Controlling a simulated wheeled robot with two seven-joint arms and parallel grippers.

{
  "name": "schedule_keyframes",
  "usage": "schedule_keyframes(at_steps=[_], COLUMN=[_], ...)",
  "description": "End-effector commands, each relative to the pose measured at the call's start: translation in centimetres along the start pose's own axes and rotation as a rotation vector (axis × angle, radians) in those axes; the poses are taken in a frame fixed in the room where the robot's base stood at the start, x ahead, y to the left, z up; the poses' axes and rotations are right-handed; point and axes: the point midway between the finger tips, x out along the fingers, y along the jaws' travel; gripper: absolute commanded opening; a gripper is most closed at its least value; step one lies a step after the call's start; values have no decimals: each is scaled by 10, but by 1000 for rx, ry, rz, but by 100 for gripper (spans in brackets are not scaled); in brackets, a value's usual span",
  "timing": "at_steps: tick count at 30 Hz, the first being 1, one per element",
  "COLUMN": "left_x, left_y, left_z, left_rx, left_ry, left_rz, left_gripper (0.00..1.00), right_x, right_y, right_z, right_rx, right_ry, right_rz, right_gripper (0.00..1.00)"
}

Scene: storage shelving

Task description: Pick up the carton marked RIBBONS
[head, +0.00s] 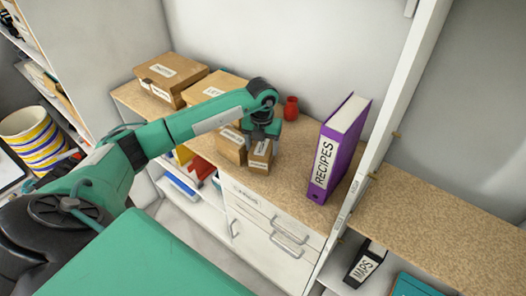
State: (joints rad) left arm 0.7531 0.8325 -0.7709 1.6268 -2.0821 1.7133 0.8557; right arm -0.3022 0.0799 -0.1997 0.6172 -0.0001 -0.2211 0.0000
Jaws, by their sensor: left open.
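My left gripper (263,136) points down over the counter, its jaws open, at the top of a small brown carton (260,161) with a white label. I cannot tell whether the fingers touch it. A second small carton (231,149) stands just left of it, partly hidden by my arm. A wider carton (216,84), its label partly covered by my arm, and a labelled carton (171,74) stand further back left. The carton labels are too small or covered to read surely, so I cannot tell which says RIBBONS. My right gripper is out of view.
A purple RECIPES binder (341,148) stands right of the gripper, near a white upright post (388,130). A red vase (291,108) stands behind. The wood-grain counter (290,165) is clear between carton and binder. White drawers (273,222) are below.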

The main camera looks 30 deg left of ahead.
Motion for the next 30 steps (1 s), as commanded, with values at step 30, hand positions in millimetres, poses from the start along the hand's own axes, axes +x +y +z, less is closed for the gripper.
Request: schedule_keyframes(at_steps=[30], left_x=[51], left_y=[2], left_z=[-7], left_rx=[0], left_ry=[0], left_rz=[0], left_gripper=[37], right_x=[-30], right_y=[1], right_z=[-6], right_rx=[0], right_ry=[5], right_rz=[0], right_gripper=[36])
